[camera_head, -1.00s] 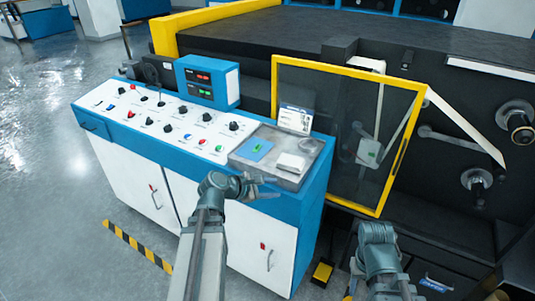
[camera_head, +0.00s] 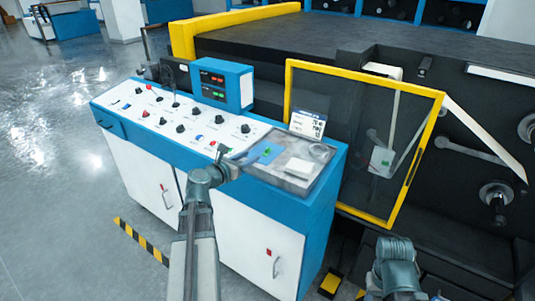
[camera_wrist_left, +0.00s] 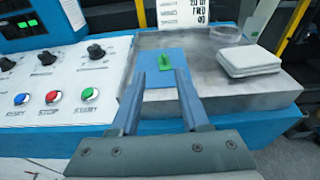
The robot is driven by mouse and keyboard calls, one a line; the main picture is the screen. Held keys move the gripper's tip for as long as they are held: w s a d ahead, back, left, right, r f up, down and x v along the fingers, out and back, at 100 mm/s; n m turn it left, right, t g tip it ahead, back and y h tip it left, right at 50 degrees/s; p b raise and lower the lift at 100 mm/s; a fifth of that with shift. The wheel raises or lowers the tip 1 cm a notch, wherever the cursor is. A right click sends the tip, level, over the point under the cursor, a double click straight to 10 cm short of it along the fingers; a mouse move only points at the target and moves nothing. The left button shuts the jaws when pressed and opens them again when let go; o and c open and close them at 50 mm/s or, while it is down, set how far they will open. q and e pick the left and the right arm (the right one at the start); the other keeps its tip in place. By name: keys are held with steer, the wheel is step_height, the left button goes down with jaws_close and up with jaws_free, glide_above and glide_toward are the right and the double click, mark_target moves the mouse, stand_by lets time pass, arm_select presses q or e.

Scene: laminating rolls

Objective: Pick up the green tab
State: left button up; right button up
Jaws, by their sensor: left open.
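The green tab (camera_wrist_left: 167,77) stands on a blue pad (camera_wrist_left: 150,62) at the left side of a grey metal tray (camera_wrist_left: 215,97) on top of the control console. In the head view the green tab (camera_head: 267,151) shows small on the blue pad (camera_head: 251,155). My left gripper (camera_wrist_left: 164,84) is open and empty. Its two fingers point toward the tab, which shows between and just beyond the fingertips. In the head view the left gripper (camera_head: 228,160) is at the tray's near left corner. My right arm shows at the lower right; its fingers are not clearly visible.
A white cloth-like block (camera_wrist_left: 248,61) and a clear round dish (camera_wrist_left: 238,32) lie right of the pad. A printed card (camera_head: 308,123) stands at the tray's back. Knobs and buttons (camera_wrist_left: 88,94) lie left of the tray. A yellow-framed clear guard (camera_head: 364,137) stands to the right.

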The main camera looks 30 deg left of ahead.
mark_target(266, 150)
arm_select(q)
steer(key=shift+x, duration=1.65)
steer(key=shift+d+f, duration=0.1)
steer(key=b+x, duration=0.1)
steer(key=x, duration=0.4)
steer(key=shift+w+d+f+b, duration=0.1)
steer(key=shift+d+f+b, duration=0.1)
steer(key=shift+b, duration=0.2)
steer(key=shift+r, duration=0.1)
jaws_close()
